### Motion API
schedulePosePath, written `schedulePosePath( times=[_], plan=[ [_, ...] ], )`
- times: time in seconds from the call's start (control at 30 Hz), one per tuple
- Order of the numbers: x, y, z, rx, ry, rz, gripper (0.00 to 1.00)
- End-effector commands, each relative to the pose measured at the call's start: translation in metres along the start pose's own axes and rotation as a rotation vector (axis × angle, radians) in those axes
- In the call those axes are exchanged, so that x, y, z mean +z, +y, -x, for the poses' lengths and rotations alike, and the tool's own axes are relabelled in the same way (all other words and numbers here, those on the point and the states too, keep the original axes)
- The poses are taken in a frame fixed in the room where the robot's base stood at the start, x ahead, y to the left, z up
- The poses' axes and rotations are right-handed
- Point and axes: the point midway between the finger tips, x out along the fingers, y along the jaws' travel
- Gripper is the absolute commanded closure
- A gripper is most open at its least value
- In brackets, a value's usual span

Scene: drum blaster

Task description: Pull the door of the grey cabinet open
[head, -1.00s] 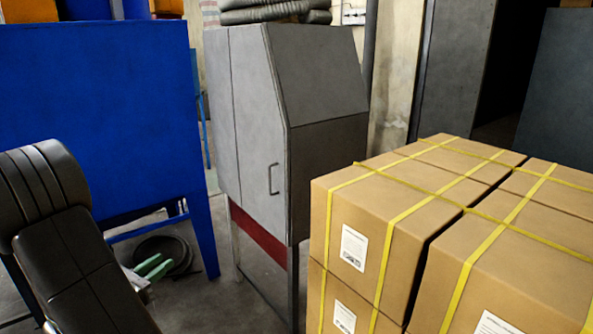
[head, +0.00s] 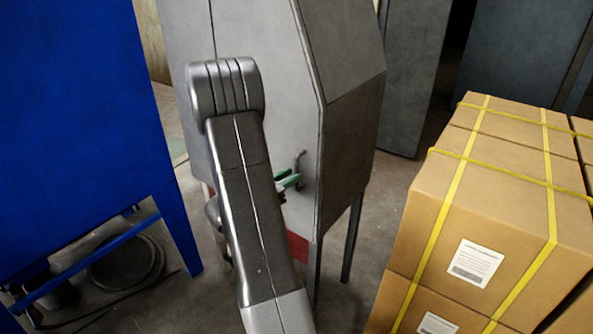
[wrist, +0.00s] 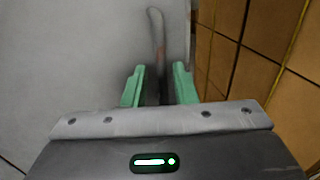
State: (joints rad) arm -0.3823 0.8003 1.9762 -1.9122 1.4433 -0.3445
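The grey cabinet (head: 345,50) stands on legs ahead of me, and its door (head: 265,45) looks shut. The door's thin bar handle (head: 300,166) is near the door's right edge. My gripper (head: 288,181) has green fingertips and is at the handle's lower part. In the wrist view my gripper (wrist: 158,85) is open, its two green fingers apart. The handle (wrist: 157,35) shows just beyond them, roughly in line with the gap. My arm covers part of the door.
Strapped cardboard boxes (head: 415,225) are stacked to the right of the cabinet, with a strip of floor between. A blue machine (head: 80,120) on legs stands to the left. A dark round coil (head: 125,262) lies on the floor under it.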

Motion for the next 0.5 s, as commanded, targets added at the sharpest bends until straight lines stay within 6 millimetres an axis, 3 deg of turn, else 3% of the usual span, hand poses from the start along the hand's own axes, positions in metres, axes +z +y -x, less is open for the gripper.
schedulePosePath(
  times=[0.2, 0.5],
  plan=[
    [0.001, 0.0, -0.025, -0.002, 0.0, 0.0, 0.75],
    [0.0, 0.0, -0.031, 0.001, 0.0, 0.001, 0.75]
  ],
)
